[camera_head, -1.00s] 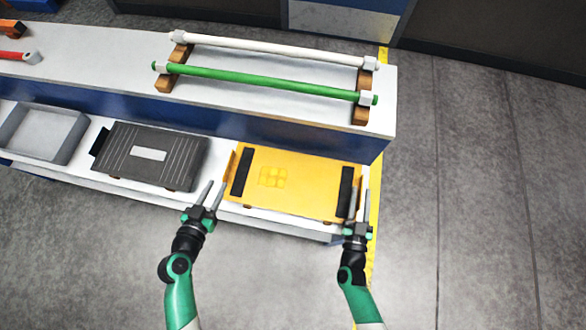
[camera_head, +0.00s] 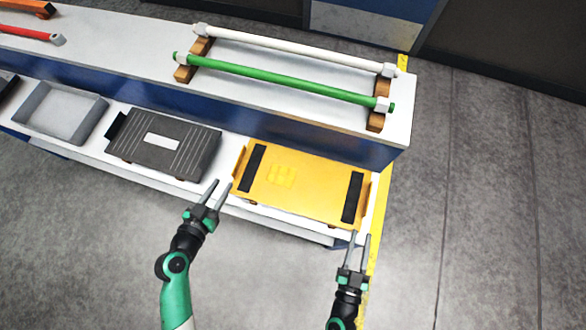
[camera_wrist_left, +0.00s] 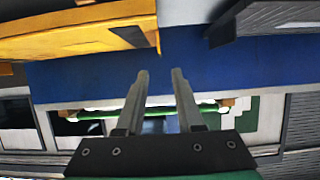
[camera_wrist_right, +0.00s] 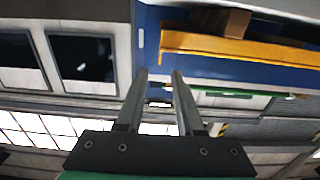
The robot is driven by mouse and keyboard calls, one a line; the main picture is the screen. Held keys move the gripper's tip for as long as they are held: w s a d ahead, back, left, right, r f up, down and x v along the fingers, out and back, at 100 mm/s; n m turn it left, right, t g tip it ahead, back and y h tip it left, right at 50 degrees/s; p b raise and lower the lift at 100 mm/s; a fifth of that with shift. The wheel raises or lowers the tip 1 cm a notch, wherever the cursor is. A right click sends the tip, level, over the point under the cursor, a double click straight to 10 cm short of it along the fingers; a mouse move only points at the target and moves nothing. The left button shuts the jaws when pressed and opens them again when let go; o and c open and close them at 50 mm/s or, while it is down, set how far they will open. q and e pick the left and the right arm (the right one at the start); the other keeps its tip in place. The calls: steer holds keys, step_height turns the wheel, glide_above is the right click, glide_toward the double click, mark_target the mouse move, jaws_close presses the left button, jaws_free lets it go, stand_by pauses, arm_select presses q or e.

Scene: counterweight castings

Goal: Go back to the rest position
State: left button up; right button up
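My left gripper (camera_head: 218,190) is open and empty in the head view, in front of the shelf edge between the dark ribbed casting (camera_head: 150,158) and the yellow casting (camera_head: 305,168). Its parted fingers also show in the left wrist view (camera_wrist_left: 160,75), with nothing between them. My right gripper (camera_head: 362,238) is open and empty, just in front of the yellow casting's right front corner. Its parted fingers show in the right wrist view (camera_wrist_right: 161,75). The yellow casting, with two black strips, lies flat on the lower shelf, apart from both grippers.
A grey tray (camera_head: 92,104) sits left of the dark casting. On the upper shelf (camera_head: 150,65), a green bar (camera_head: 280,82) and a white bar (camera_head: 290,49) rest on wooden blocks. A red bar (camera_head: 25,32) lies far left. The floor in front and to the right is clear.

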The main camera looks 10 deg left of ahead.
steer(key=shift+s, duration=0.45)
